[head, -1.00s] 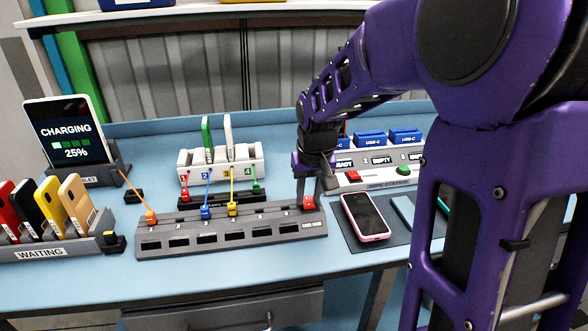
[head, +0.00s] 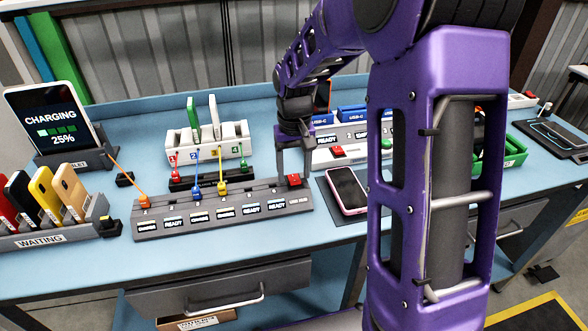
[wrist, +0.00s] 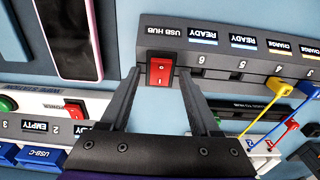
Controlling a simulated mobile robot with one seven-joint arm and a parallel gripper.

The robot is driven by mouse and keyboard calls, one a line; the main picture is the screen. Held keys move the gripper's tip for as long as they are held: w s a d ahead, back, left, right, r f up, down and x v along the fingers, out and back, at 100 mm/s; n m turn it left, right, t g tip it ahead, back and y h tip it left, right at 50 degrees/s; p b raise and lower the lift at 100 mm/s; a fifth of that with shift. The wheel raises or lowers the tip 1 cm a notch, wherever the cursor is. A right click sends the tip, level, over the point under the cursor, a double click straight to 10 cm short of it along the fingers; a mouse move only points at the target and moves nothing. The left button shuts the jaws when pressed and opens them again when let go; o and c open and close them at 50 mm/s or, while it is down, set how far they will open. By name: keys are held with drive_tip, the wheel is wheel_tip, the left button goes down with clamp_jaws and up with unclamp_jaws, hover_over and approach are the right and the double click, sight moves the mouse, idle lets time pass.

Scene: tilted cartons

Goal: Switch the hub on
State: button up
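The grey USB hub (head: 222,228) lies along the front of the blue table. Its small displays are lit, with READY and CHARGE labels, and show upside down in the wrist view (wrist: 215,57). The hub's red rocker switch (head: 294,181) is at its right end; the wrist view shows it (wrist: 160,73) beside the USB HUB label. My gripper (wrist: 160,82) is open and empty, its fingers spread on either side of the switch in the wrist view. In the head view my gripper (head: 292,168) is just above and behind the switch; contact cannot be told.
Orange, blue and yellow plugs stand in the hub's left part. A pink phone (head: 346,190) lies on a dark mat to its right. Waiting phones (head: 68,190) stand at the left.

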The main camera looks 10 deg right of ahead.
sight(295, 179)
wheel_tip(295, 179, up, 17)
drive_tip(key=p, duration=0.2)
drive_tip(key=shift+s+r, duration=0.2)
drive_tip(key=shift+s, duration=0.1)
idle(0.4)
